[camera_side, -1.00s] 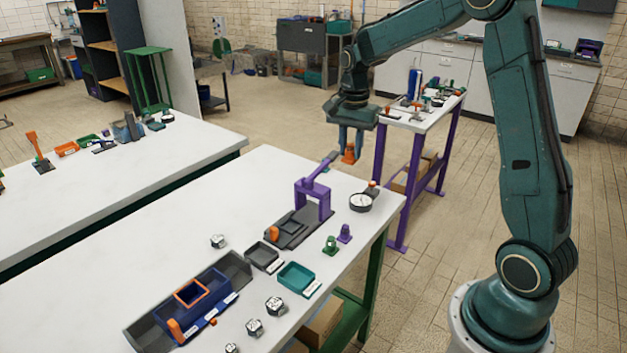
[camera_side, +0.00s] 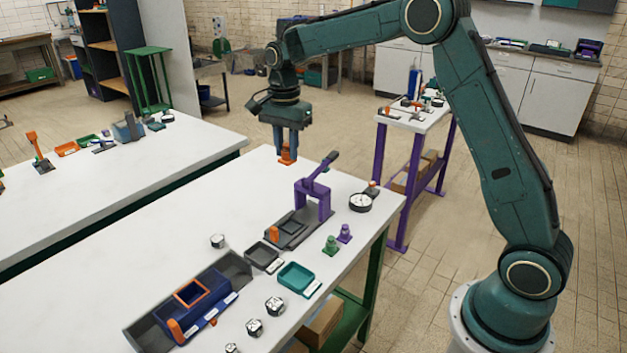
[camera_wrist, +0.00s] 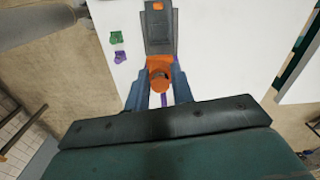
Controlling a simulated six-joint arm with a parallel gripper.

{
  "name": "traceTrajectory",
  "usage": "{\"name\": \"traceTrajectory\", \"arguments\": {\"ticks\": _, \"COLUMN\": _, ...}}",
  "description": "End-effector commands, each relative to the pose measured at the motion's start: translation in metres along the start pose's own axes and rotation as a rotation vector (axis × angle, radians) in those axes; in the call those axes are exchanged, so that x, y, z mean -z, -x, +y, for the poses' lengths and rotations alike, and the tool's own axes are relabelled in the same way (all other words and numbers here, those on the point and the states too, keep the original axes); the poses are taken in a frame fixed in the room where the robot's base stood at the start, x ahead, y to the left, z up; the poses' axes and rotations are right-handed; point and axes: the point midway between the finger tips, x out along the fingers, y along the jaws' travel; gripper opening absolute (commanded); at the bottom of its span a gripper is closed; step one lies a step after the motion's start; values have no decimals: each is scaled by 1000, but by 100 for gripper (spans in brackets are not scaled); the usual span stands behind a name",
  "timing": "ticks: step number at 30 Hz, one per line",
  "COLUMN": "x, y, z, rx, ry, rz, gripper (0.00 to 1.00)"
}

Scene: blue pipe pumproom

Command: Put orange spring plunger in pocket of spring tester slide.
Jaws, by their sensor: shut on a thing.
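My gripper (camera_side: 287,148) is shut on the orange spring plunger (camera_side: 287,158) and holds it in the air above the white bench, behind and left of the spring tester. In the wrist view the plunger (camera_wrist: 160,74) sits between the two fingers. The spring tester (camera_side: 312,196) is a purple frame with a lever at its top. Its dark grey slide (camera_side: 292,230) lies in front of the frame, with an orange knob (camera_side: 274,233) at its near end. The slide's pocket is too small in the side view to make out inside.
A green plunger (camera_side: 331,245) and a purple plunger (camera_side: 344,233) stand right of the tester. A round gauge (camera_side: 360,202) is behind them. A grey tray (camera_side: 262,255), a teal tray (camera_side: 297,277) and a blue bin (camera_side: 205,301) are nearer. The bench's left part is clear.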

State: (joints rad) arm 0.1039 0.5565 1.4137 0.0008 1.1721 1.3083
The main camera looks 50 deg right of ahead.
Motion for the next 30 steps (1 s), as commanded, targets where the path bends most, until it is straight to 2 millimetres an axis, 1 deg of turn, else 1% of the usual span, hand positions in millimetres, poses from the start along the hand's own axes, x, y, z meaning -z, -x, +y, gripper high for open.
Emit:
{"name": "traceTrajectory", "arguments": {"ticks": 5, "x": 0, "y": -21, "z": 1, "rx": -3, "ry": 0, "rz": -1, "gripper": 0}}
{"name": "traceTrajectory", "arguments": {"ticks": 21, "x": 0, "y": -122, "z": 1, "rx": -3, "ry": 0, "rz": -1, "gripper": 0}}
{"name": "traceTrajectory", "arguments": {"ticks": 24, "x": 0, "y": -137, "z": 1, "rx": -2, "ry": 0, "rz": -1, "gripper": 0}}
{"name": "traceTrajectory", "arguments": {"ticks": 27, "x": 0, "y": -147, "z": 0, "rx": -1, "ry": 0, "rz": 0, "gripper": 0}}
{"name": "traceTrajectory", "arguments": {"ticks": 30, "x": 0, "y": -152, "z": 0, "rx": -1, "ry": 0, "rz": 0, "gripper": 0}}
